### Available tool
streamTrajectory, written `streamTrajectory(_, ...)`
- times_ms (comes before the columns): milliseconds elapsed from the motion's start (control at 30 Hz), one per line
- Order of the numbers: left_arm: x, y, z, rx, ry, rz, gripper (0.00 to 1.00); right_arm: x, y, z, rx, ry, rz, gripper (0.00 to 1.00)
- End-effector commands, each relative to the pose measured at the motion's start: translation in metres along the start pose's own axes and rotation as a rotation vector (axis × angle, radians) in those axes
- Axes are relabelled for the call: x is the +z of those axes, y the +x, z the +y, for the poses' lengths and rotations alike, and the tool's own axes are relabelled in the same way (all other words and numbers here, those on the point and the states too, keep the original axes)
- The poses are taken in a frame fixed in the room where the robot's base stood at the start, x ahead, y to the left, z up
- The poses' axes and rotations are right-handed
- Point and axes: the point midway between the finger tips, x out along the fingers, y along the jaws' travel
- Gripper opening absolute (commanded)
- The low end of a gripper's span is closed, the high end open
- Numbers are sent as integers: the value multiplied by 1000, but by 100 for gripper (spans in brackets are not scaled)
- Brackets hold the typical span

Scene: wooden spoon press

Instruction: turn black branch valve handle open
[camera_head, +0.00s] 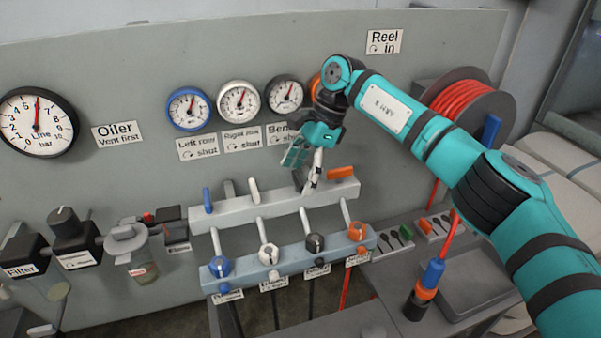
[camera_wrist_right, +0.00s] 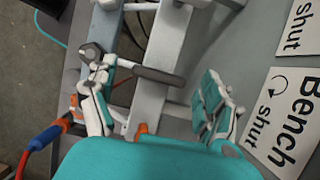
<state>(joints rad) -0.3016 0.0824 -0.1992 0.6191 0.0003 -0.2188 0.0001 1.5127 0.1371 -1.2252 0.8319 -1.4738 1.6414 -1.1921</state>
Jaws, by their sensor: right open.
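My right gripper (camera_head: 303,165) is open above the upper pale valve rail (camera_head: 235,212). In the right wrist view, a dark lever (camera_wrist_right: 150,73), apparently the black branch valve handle, lies across the rail between my spread fingers (camera_wrist_right: 155,105). One finger is near the lever's left end; I cannot tell whether they touch. The other finger is apart from it, near the panel. In the head view the gripper hides most of this handle. A black knob (camera_head: 315,243) sits on the lower rail below. My left gripper is not in view.
Gauges and labels cover the panel behind. A red hose reel (camera_head: 468,100) is at the right. Free room in front of the lower rail is narrow.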

Motion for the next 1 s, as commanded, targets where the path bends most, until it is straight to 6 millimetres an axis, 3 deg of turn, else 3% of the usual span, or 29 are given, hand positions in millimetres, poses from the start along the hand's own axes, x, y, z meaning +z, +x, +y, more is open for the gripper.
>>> streamTrajectory(500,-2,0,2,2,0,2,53,0,-97,-1,-6,1,-1,83)
streamTrajectory(700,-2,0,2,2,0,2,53,0,-115,-1,-3,0,-1,83)
streamTrajectory(1000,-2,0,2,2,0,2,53,0,-117,0,-2,0,-1,83)
